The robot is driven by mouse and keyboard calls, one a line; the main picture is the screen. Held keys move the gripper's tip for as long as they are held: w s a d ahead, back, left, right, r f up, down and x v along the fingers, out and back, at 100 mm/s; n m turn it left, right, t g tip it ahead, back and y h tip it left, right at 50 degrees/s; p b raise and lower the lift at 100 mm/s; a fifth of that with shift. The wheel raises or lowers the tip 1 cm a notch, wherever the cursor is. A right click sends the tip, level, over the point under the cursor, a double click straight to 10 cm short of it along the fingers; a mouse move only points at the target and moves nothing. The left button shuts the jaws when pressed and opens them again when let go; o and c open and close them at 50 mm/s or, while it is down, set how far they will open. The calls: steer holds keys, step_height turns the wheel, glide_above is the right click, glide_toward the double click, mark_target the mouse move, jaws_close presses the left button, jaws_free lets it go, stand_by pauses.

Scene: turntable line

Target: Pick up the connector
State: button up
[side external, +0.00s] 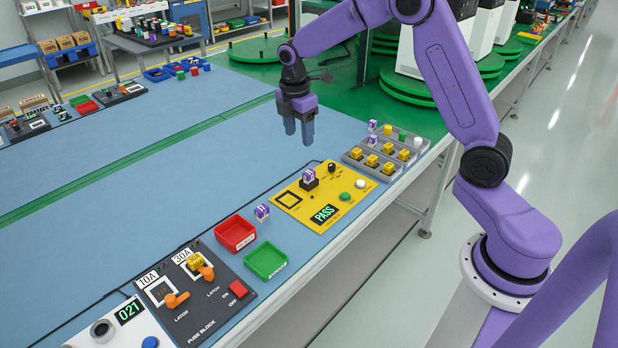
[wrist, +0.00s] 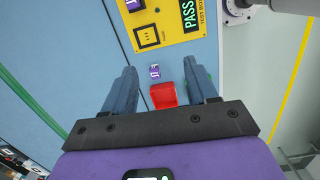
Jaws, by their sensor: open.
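No part is labelled as the connector, and I cannot tell which piece it is. A small purple-and-white block (side external: 262,213) lies on the blue table between the red tray and the yellow test box; it also shows in the wrist view (wrist: 155,71). A similar block (side external: 309,176) sits on the yellow test box (side external: 290,203). A yellow block (side external: 196,262) sits in the 30A position of the fuse block (side external: 217,318). My gripper (side external: 298,138) is open and empty, pointing down well above the table. Its two fingers (wrist: 160,72) are apart in the wrist view.
A red tray (side external: 236,247) and a green tray (side external: 283,273) stand near the table's front edge. A grey rack (side external: 352,160) holds several yellow, purple-and-white, green and white pieces at the right. The blue table (side external: 190,180) behind is largely clear.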

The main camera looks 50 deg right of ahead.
steer(key=w+d+f, duration=0.3)
steer(key=w+d, duration=0.1)
steer(key=d, duration=0.3)
glide_above(309, 172)
steer(key=shift+n, duration=0.4)
steer(key=f, duration=1.1)
steer(key=shift+s+a+f, duration=0.2)
steer(key=shift+s, duration=0.1)
steer(key=shift+w+d+f, duration=0.1)
steer(key=shift+w+f, duration=0.05)
steer(key=shift+f, duration=1.35)
steer(key=shift+w+d+f, duration=0.1)
steer(key=shift+w+f, duration=0.05)
steer(key=shift+f, duration=1.3)
steer(key=shift+c, duration=0.3)
